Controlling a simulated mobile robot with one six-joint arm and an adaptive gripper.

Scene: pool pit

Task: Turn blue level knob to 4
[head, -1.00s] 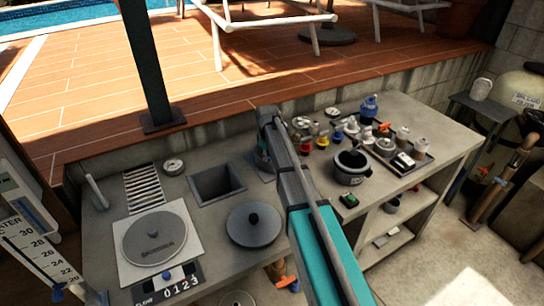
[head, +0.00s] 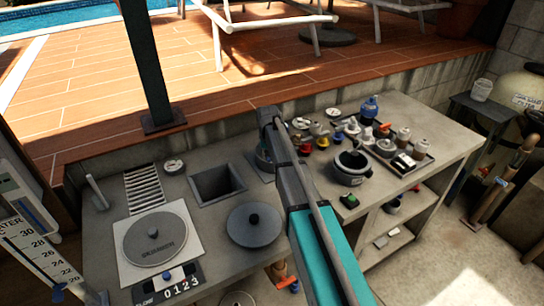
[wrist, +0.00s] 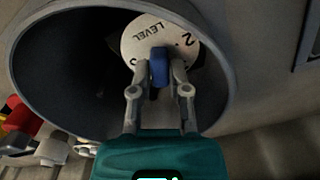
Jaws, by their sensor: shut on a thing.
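The blue level knob (wrist: 159,68) shows in the wrist view, standing on a pale round dial (wrist: 147,33) marked LEVEL. A figure 2 shows on the dial's right side, and another mark at its lower left is partly covered. The dial sits inside a wide dark round housing (wrist: 48,28). My gripper (wrist: 160,80) is shut on the blue knob, one finger on each side. The knob's pointer and the figure 4 cannot be made out. In the head view my arm hides the gripper, knob and dial.
The concrete counter (head: 440,135) carries a square opening (head: 217,184), a dark round lid (head: 254,224), a pot (head: 351,166) and a tray (head: 424,160) of small items. In the wrist view, red and grey fittings (wrist: 20,125) lie close at left.

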